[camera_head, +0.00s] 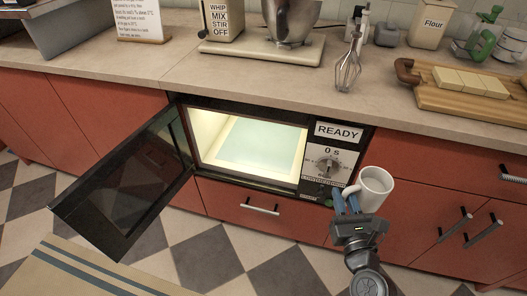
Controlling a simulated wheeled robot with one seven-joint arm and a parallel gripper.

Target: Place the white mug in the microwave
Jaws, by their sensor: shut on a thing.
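The white mug (374,190) is upright in the air in front of the microwave's right side. My gripper (346,201) is shut on the mug at its handle side, with its blue fingertips against the handle. The microwave (338,160) is built in below the counter. Its door (128,182) is swung wide open to the left. The lit cavity (250,145) looks empty. The mug is to the right of the opening, near the control panel, which reads READY and 0 s. The mug hides part of the red cabinet front behind it.
The counter (150,48) above holds a mixer bowl (290,20), a whisk (348,70), a Flour canister (430,25) and a wooden board (470,98) with pale slices. A drawer handle (262,209) is below the microwave. A striped rug (80,272) lies on the checkered floor.

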